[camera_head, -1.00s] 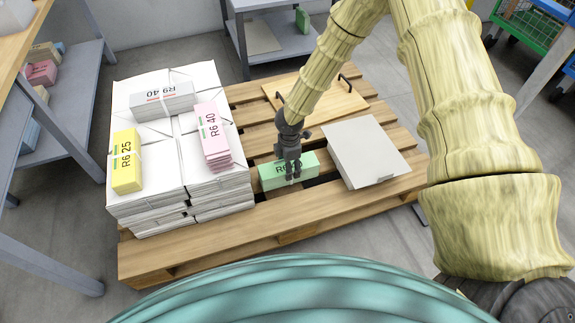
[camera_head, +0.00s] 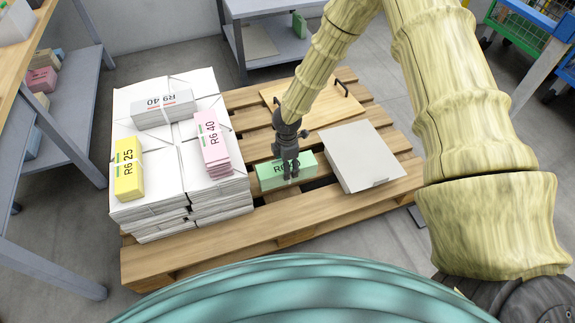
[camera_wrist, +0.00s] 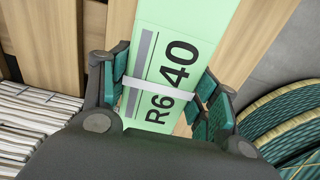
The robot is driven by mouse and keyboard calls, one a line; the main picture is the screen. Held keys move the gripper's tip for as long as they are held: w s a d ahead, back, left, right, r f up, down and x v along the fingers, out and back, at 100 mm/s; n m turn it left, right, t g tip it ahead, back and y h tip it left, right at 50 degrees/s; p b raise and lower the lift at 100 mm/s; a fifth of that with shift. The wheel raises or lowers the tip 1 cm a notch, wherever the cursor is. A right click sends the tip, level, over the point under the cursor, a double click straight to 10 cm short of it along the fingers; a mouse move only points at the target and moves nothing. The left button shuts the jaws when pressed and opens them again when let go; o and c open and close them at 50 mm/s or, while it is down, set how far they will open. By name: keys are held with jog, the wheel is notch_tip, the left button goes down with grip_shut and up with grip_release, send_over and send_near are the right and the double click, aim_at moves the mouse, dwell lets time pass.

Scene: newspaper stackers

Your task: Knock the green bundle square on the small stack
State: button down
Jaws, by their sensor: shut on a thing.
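The green bundle (camera_head: 303,160), marked R6 40 with a white band, sits low between the white stacks and the grey-white board. In the wrist view the green bundle (camera_wrist: 205,20) runs between the fingers. My gripper (camera_head: 289,175) is shut on it from above; in the wrist view my gripper (camera_wrist: 165,95) has a finger on each side of it. Whether its underside touches the pallet is hidden. The white paper stacks (camera_head: 150,205) stand on the left of the pallet, with yellow, pink and grey bundles on top. I cannot tell which stack is the small one.
A grey-white board (camera_head: 362,155) lies right of the bundle, and a wooden board with dark handles (camera_head: 335,105) lies behind. Shelving (camera_head: 85,120) stands at left, a grey table (camera_head: 270,8) behind. Bare slats show in front.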

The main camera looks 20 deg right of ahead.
jog(key=shift+r+p, duration=1.05)
jog(key=shift+r, duration=0.35)
